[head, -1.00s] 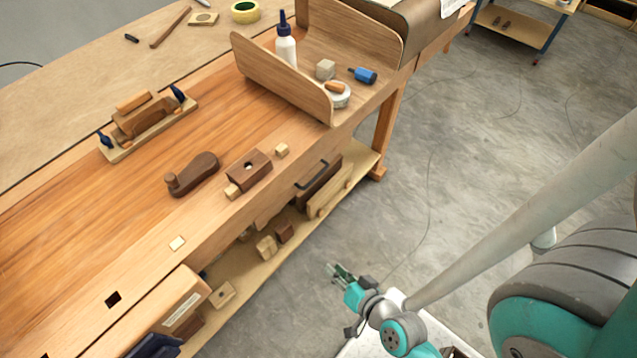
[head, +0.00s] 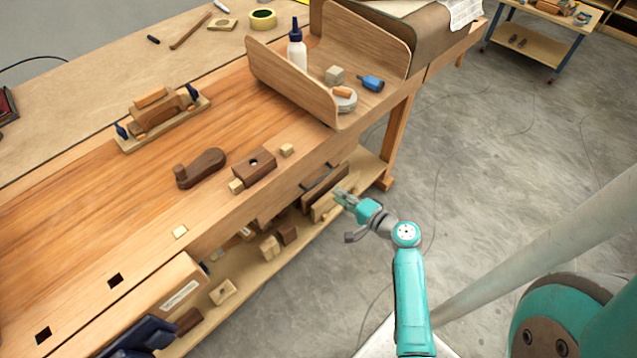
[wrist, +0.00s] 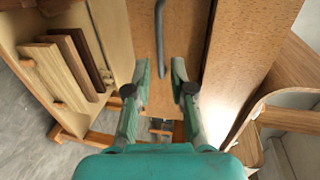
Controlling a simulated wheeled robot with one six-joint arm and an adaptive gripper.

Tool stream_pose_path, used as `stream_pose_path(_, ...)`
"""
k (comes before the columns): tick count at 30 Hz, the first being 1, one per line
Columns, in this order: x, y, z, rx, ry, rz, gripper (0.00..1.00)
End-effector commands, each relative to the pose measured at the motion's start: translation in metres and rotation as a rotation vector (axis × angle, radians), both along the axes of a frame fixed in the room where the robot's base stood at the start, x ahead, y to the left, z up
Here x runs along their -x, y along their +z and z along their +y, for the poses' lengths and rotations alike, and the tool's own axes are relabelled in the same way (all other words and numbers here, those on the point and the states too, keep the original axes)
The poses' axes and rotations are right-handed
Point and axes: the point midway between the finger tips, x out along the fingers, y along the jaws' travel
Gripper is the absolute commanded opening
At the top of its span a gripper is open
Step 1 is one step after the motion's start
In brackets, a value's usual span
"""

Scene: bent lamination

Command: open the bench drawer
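The bench drawer's front (wrist: 185,35) fills the upper middle of the wrist view as a plain brown wooden panel. A dark grey bar handle (wrist: 160,40) stands on it, its far end out of the frame. My gripper (wrist: 160,78) is open and empty, with one finger to each side of the handle's line. The handle lies ahead of the fingertips; I cannot tell whether they touch it.
A lower shelf (head: 255,278) with wooden blocks and boards runs beneath the bench. A bench leg (head: 394,140) stands right of the drawer. A curved wooden tray (head: 290,85) with a glue bottle (head: 297,52) stands on top. The concrete floor to the right is open.

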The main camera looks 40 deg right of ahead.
Motion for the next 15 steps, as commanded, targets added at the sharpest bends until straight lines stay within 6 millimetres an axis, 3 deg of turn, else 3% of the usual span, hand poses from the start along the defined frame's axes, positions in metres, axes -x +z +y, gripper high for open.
stream_pose_path(15, -0.081, -0.017, 0.004, 0.003, 0.003, 0.002, 0.23)
